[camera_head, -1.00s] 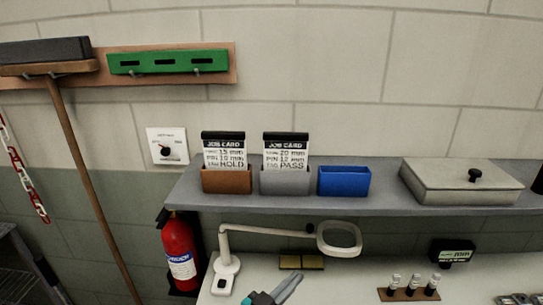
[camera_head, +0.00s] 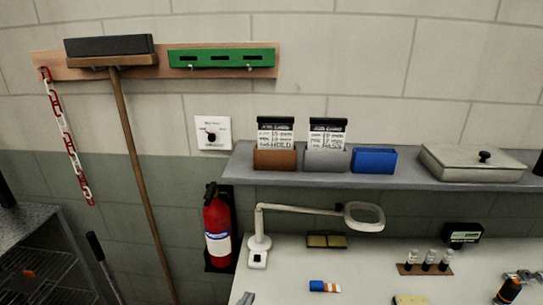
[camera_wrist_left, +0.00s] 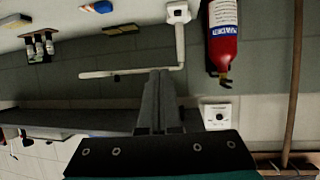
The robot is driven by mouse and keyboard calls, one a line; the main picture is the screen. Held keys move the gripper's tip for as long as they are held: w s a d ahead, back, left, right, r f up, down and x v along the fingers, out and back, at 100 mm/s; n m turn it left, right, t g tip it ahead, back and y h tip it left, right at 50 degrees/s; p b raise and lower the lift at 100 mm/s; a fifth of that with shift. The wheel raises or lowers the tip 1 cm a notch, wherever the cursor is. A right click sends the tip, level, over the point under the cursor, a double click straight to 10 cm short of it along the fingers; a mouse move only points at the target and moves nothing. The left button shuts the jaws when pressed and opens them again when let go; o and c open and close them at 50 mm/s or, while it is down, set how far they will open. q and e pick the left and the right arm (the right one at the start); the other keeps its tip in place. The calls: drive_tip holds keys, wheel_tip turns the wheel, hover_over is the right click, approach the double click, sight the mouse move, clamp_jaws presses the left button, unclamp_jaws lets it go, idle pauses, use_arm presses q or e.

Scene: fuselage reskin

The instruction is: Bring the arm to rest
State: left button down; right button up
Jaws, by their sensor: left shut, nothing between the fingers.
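My left gripper (camera_head: 247,298) barely shows at the bottom edge of the head view, in front of the white bench, with only a grey tip in sight. In the left wrist view my left gripper (camera_wrist_left: 158,75) has its two grey fingers side by side, shut and empty. That view is upside down, and the fingers overlap the shelf and the lamp arm in the picture. The rest of my left arm is out of the head view. My right gripper is in neither view.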

use_arm(q)
drive_tip(key=s+a+f+g+y, duration=0.1)
drive_tip(key=s+a+g, duration=0.4)
drive_tip(key=s, duration=0.7)
drive_tip(key=s+a+f+g+y, duration=0.15)
drive_tip(key=s+a+g, duration=0.4)
drive_tip(key=s, duration=0.55)
wheel_tip(320, 180, down, 27)
drive_tip(key=s+b, duration=0.2)
drive_tip(key=b, duration=0.4)
drive_tip(key=s+a+f+b, duration=0.1)
drive_tip(key=s+f+b, duration=0.1)
drive_tip(key=s+f, duration=0.5)
drive_tip(key=s+a+f+g+b, duration=0.1)
drive_tip(key=s+a+f+b, duration=0.1)
drive_tip(key=s+f, duration=0.6)
wheel_tip(320, 180, down, 5)
drive_tip(key=shift+r+b, duration=0.15)
drive_tip(key=shift+b, duration=0.7)
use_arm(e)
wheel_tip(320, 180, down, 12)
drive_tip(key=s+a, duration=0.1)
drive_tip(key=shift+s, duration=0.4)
use_arm(q)
drive_tip(key=shift+d+g+y, duration=0.1)
drive_tip(key=shift+g+y, duration=0.15)
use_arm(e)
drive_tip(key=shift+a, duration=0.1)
